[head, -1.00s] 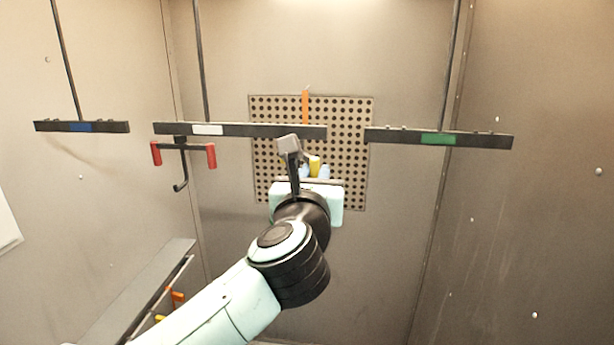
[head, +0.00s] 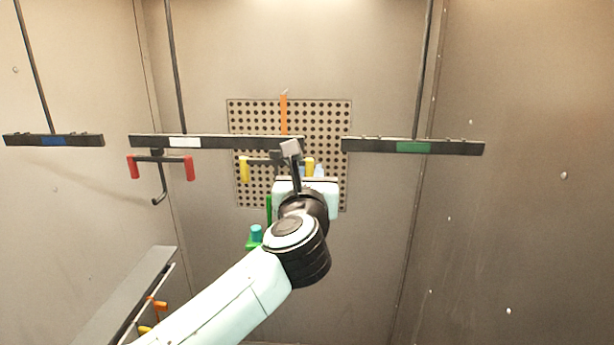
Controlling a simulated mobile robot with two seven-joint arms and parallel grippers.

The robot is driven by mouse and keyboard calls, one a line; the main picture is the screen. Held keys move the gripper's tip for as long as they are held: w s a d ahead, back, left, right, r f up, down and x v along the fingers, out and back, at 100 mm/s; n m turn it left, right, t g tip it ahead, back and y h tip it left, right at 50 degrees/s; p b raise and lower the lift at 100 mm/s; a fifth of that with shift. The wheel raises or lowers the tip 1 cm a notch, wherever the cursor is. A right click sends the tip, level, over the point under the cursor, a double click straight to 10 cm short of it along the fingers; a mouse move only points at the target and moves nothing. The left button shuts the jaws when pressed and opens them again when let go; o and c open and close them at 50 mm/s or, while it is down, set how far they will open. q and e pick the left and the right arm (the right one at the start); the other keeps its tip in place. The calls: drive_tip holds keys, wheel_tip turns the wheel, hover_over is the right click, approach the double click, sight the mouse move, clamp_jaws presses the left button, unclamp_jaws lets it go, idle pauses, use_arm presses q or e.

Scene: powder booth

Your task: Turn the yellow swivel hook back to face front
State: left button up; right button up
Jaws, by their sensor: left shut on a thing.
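The yellow swivel hook hangs under the right part of the middle rail (head: 232,142). Its dark crossbar (head: 264,160) spreads across the view, with a yellow grip (head: 244,168) at its left end and another yellow grip (head: 309,165) at its right end. My left gripper (head: 291,152) is at the right half of this hook and is shut on it. The gripper covers part of the crossbar, and the exact contact is hidden. The hook's lower part is hidden behind my gripper and arm. My right gripper is not in view.
A red-ended hook (head: 161,160) hangs left on the same rail. Rails with a blue label (head: 53,141) and a green label (head: 413,147) hang on either side. A perforated panel (head: 325,112) is behind. A grey ledge (head: 120,290) stands lower left. The right side is open.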

use_arm(q)
drive_tip(key=o, duration=0.6)
drive_tip(key=shift+s, duration=0.15)
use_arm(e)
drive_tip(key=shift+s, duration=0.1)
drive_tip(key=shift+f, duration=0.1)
use_arm(q)
drive_tip(key=s+b, duration=0.3)
drive_tip(key=s, duration=0.6)
drive_tip(key=shift+a, duration=0.15)
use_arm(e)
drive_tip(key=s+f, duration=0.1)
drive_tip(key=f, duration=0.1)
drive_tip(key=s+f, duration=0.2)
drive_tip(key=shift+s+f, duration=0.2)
